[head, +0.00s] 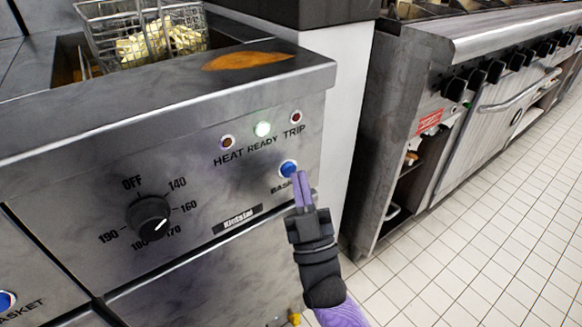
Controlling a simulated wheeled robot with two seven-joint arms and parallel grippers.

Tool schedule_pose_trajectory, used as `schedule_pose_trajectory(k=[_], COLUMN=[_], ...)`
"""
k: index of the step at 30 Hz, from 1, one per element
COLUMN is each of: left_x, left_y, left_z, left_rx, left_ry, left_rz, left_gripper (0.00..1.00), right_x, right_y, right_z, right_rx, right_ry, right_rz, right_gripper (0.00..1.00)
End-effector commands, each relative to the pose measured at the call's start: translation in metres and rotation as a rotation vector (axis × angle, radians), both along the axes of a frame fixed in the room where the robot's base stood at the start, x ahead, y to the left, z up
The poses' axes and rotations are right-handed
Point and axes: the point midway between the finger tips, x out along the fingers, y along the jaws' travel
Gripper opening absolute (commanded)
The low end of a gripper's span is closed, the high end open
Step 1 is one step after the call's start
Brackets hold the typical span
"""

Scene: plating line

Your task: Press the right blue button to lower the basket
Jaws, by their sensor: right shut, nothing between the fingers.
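The right blue button (288,169) is a round blue knob in a pale ring on the fryer's front panel, above a partly covered "BASKET" label. My right gripper (301,178) is shut and empty, with its purple fingertips at the lower right edge of the button. I cannot tell whether they touch it. The wire basket (147,34) holds pale fries and sits raised above the fryer's oil well at the top left. Another blue button (5,300) shows at the lower left edge. My left gripper is not in view.
The fryer panel (75,185) carries a black dial (149,216) and a lit green ready light (263,129) between two dark lamps. An orange spill (248,61) lies on the fryer top. A stove (470,75) stands at the right. Tiled floor (480,240) is clear.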

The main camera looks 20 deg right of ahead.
Motion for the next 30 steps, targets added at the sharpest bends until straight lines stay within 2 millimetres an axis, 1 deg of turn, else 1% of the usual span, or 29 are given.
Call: schedule_pose_trajectory(k=[1, 8, 14, 18, 21, 24, 30], left_x=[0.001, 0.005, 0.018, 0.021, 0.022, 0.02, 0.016], left_y=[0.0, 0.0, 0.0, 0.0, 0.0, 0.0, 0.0], left_z=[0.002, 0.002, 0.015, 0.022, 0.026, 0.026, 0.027], left_rx=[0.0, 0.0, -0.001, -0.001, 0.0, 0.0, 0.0], left_ry=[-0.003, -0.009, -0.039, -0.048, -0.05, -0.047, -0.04], left_rz=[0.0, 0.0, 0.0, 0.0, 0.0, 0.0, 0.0], left_gripper=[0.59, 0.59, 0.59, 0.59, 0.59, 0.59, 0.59], right_x=[-0.002, -0.004, -0.028, -0.046, -0.055, -0.058, -0.058], right_y=[-0.001, -0.001, -0.011, -0.017, -0.02, -0.021, -0.021], right_z=[0.002, 0.001, 0.005, 0.005, 0.003, 0.001, 0.0], right_rx=[0.0, 0.0, -0.002, -0.002, -0.002, 0.0, -0.001], right_ry=[-0.002, -0.001, -0.001, -0.002, -0.001, -0.002, -0.001], right_rz=[0.0, -0.001, -0.001, -0.002, -0.001, -0.001, 0.0], right_gripper=[0.0, 0.0, 0.0, 0.0, 0.0, 0.0, 0.0])
